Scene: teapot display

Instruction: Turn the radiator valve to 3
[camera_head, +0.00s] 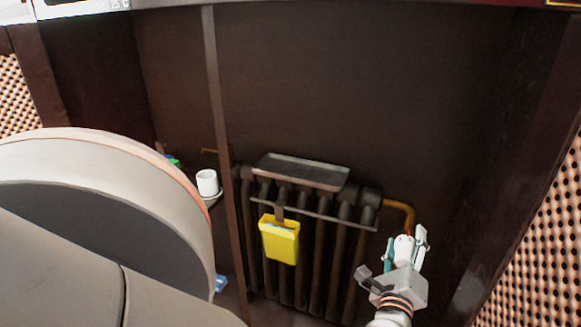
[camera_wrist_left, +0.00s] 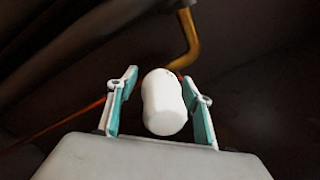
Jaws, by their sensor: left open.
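The white radiator valve knob (camera_head: 404,247) sits at the lower end of the brass pipe (camera_head: 402,207), right of the dark radiator (camera_head: 318,245). My left gripper (camera_head: 405,236) is open, with its teal-padded fingers on either side of the knob. In the left wrist view the knob (camera_wrist_left: 163,102) stands between the two fingers (camera_wrist_left: 160,76), with a gap on each side. I cannot make out any numbers on the knob. My right gripper is not in view.
A metal tray (camera_head: 300,172) lies on top of the radiator, and a yellow container (camera_head: 280,241) hangs on its front rail. A white cup (camera_head: 207,182) stands left of the upright post (camera_head: 222,140). A dark side wall closes the space at right.

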